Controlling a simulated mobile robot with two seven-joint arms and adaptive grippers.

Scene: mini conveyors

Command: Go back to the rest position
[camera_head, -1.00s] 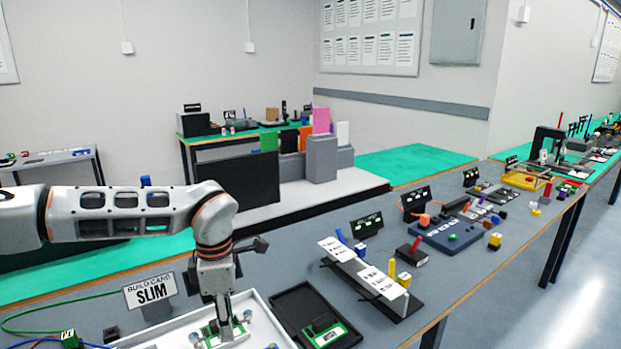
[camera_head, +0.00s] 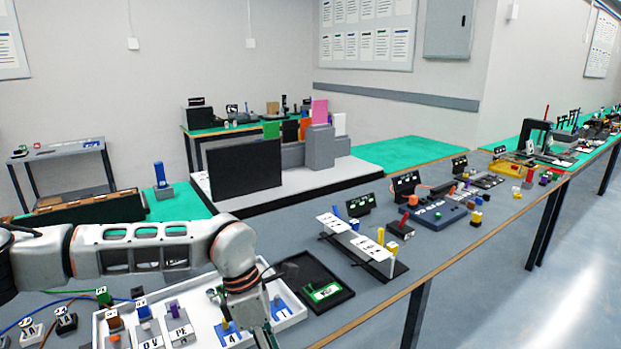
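My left arm reaches in from the left, and its gripper (camera_head: 264,338) points down at the front right part of a white tray (camera_head: 103,330). The fingertips are at or below the bottom edge of the picture, so I cannot tell whether they are open or shut or hold anything. My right gripper is not in view.
The white tray holds several small lettered blocks. A black tray (camera_head: 338,295) with a green-edged piece lies just right of it. A rack with white cards (camera_head: 358,240) stands farther right. Cables and small blocks (camera_head: 66,320) lie at the left. A dark panel (camera_head: 243,168) stands behind.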

